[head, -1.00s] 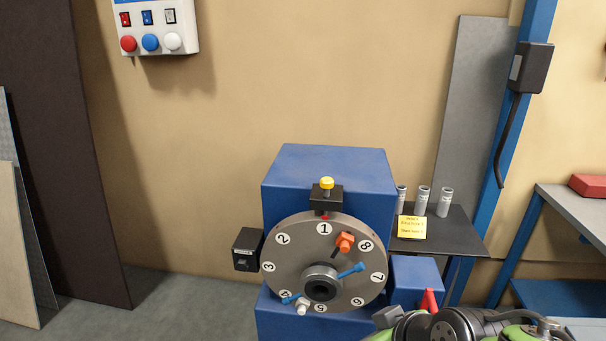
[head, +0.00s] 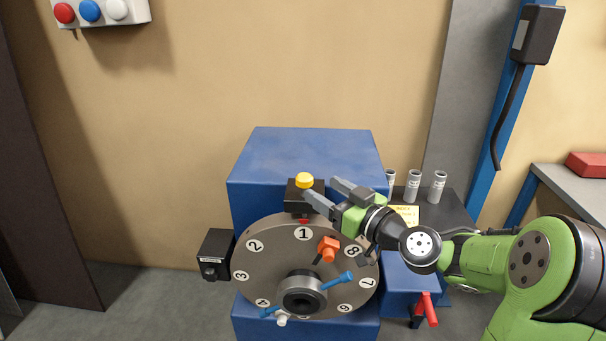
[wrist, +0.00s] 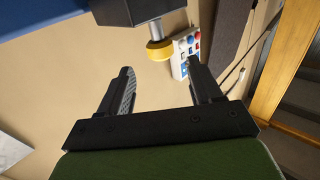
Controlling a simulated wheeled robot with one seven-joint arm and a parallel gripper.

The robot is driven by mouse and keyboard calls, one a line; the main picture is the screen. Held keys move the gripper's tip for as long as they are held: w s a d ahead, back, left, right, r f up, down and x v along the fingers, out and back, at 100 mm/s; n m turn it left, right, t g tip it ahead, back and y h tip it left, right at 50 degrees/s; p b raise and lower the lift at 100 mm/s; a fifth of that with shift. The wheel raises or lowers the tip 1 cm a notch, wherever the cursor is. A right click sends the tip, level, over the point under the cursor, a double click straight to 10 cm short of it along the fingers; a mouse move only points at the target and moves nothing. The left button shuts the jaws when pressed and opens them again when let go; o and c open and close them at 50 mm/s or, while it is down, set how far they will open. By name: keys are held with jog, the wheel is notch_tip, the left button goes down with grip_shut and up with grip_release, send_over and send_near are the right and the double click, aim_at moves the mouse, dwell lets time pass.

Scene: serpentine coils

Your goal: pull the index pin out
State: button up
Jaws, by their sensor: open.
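The index pin's yellow knob (head: 304,180) stands on a black block (head: 304,197) at the top of the round numbered plate (head: 262,276), above the number 1. In the wrist view the yellow knob (wrist: 159,50) with its grey stem shows beyond the fingers, between their lines. My gripper (head: 320,191) is open and empty, just right of the knob in the head view, fingers pointing left. I see no contact between fingers and knob. The pin's lower part is hidden in the block.
The blue housing (head: 305,155) stands behind the plate. An orange clamp (head: 328,247) and blue handles (head: 342,279) stick out from the plate. Grey cylinders (head: 413,185) stand on a dark shelf to the right. A button box (head: 105,12) hangs on the wall at upper left.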

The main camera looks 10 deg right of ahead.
aim_at(310, 181)
jog(key=p+x, duration=0.1)
jog(key=x, duration=0.6)
jog(key=shift+w+a, duration=0.15)
jog(key=shift+w, duration=0.05)
